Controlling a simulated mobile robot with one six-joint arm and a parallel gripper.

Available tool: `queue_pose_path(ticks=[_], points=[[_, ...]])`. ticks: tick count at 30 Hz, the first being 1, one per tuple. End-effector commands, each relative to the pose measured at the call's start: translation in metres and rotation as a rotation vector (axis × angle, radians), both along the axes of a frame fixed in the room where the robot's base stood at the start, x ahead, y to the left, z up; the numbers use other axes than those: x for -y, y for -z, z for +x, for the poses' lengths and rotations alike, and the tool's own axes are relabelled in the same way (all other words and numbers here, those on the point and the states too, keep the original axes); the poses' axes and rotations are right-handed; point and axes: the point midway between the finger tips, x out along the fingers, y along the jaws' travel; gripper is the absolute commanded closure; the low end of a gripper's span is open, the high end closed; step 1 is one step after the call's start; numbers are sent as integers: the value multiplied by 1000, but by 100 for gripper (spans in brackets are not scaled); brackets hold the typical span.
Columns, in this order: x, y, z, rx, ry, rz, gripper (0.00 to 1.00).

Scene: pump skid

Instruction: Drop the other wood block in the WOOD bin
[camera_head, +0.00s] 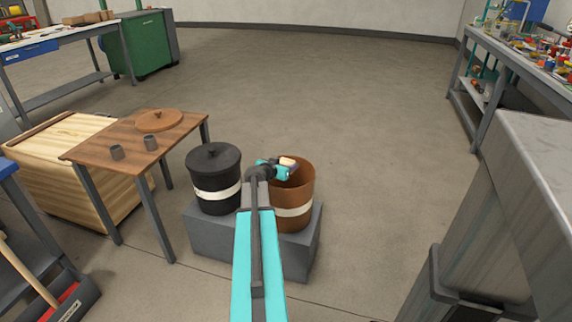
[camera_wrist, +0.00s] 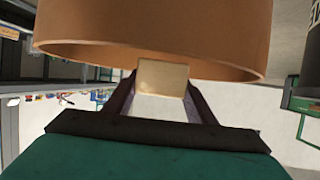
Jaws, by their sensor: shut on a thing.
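My gripper (camera_head: 283,168) is over the mouth of an open brown bin (camera_head: 304,184), at its upper left part. It is shut on a pale wood block (camera_head: 289,161). In the wrist view the block (camera_wrist: 163,77) sits between the two dark fingertips, in front of the brown bin's rim (camera_wrist: 80,49). The brown bin has a white label band, but I cannot read it at this size. The bin's floor and contents are hidden from view.
A black lidded bin (camera_head: 211,165) stands beside the brown one on a grey plinth (camera_head: 270,255). The floor behind the bins is clear.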

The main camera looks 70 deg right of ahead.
Motion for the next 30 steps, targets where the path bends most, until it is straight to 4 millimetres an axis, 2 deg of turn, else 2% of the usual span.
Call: queue_pose_path(ticks=[2,3,7,20,30], points=[[0,0,0,0,0,0,72],[0,0,0,0,0,0,48],[0,0,0,0,0,0,28],[-3,-1,1,0,-1,0,28],[-29,-12,3,0,-2,0,28]])
